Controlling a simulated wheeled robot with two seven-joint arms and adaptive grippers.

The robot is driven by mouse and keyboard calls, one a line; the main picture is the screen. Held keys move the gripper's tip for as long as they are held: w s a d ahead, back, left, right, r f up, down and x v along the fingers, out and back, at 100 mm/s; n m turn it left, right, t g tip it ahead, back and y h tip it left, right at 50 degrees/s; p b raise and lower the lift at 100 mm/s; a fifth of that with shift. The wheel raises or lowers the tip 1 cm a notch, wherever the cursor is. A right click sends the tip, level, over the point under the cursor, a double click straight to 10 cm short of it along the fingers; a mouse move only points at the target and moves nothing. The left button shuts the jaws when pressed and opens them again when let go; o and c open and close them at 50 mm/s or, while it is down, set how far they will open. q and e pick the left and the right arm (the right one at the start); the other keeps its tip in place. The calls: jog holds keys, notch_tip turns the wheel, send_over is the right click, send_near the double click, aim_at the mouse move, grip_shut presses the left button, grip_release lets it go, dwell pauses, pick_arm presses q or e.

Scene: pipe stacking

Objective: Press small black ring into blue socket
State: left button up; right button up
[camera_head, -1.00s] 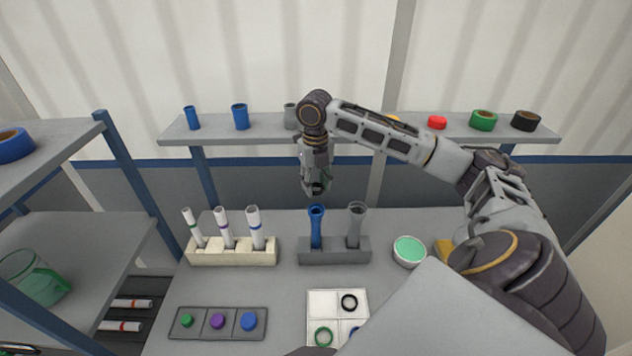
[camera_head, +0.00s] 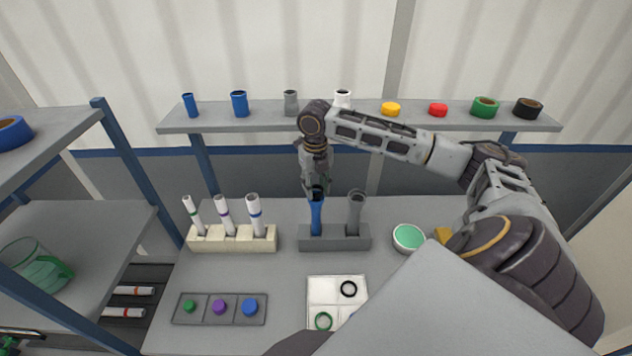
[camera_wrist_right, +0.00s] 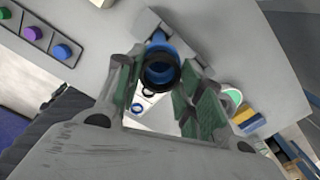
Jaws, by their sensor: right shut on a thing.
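The blue socket (camera_head: 316,218) is an upright tube with a flared mouth, standing in the left place of a grey rack (camera_head: 335,244). My right gripper (camera_head: 316,188) points straight down at its mouth. In the right wrist view, the small black ring (camera_wrist_right: 161,89) lies between the green-padded fingertips (camera_wrist_right: 163,84), and I take the gripper as shut on it. The ring is in line with the blue socket (camera_wrist_right: 157,43) and seems to be at its mouth. How deep it sits, I cannot tell. My left gripper is not in view.
A grey tube (camera_head: 355,212) stands close to the right in the same rack. A white rack (camera_head: 232,244) with white tubes is at left. A white tray (camera_head: 322,291) in front holds other rings, one of them black. A green-filled bowl (camera_head: 409,238) stands at right.

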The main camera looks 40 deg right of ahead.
jog(key=shift+f, duration=0.35)
jog(key=shift+f, duration=0.25)
dwell(1.6)
jog(key=o, duration=0.8)
jog(key=shift+o, duration=0.3)
jog(key=o, duration=0.4)
jog(key=shift+c, duration=0.2)
jog(key=shift+r, duration=0.1)
notch_tip(320, 180, up, 7)
dwell(1.1)
